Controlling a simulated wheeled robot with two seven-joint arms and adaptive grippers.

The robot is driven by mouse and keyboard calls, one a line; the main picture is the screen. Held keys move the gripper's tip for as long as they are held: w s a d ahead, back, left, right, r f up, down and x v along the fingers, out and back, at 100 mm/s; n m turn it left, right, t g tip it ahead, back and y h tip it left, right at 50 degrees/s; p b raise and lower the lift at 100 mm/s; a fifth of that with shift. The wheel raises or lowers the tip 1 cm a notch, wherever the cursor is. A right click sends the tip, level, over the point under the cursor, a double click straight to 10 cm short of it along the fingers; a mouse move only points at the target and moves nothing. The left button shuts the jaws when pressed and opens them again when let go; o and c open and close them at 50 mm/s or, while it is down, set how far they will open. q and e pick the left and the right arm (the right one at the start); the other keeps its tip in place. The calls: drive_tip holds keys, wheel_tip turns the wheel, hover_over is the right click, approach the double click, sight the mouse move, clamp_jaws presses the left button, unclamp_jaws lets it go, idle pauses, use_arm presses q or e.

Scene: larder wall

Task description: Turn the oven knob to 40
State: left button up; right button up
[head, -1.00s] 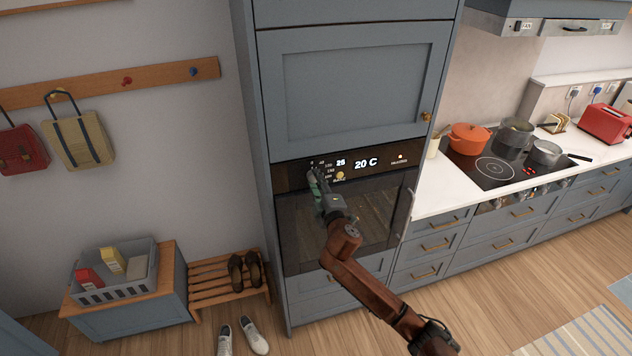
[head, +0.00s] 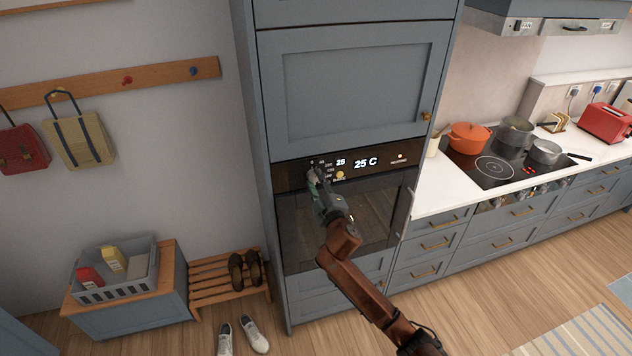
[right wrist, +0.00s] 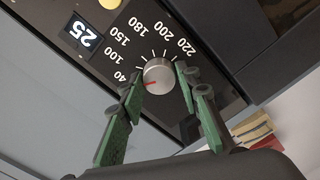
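The oven knob (right wrist: 160,70) is a round silver dial with a red mark, set on a black panel (right wrist: 85,72). Numbers from 40 to 220 run round it. The red mark points to the lower left in the right wrist view, near the 40 end of the scale. My right gripper (head: 314,174) is at the panel, its green fingers on opposite sides of the knob and close against it. In the head view the gripper hides the knob. My left gripper is out of view.
A gold round piece (head: 340,175) sits on the panel right of my gripper. The oven door (head: 375,213) below is closed. A counter (head: 437,190) with hob and pots stands to the right. A shoe rack (head: 218,280) and a bench with a crate stand to the left.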

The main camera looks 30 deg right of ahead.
drive_tip(key=o, duration=0.3)
drive_tip(key=shift+o, duration=0.2)
drive_tip(key=shift+s, duration=0.1)
drive_tip(key=v, duration=1.1)
drive_tip(key=shift+s+a, duration=0.2)
drive_tip(key=shift+s, duration=0.2)
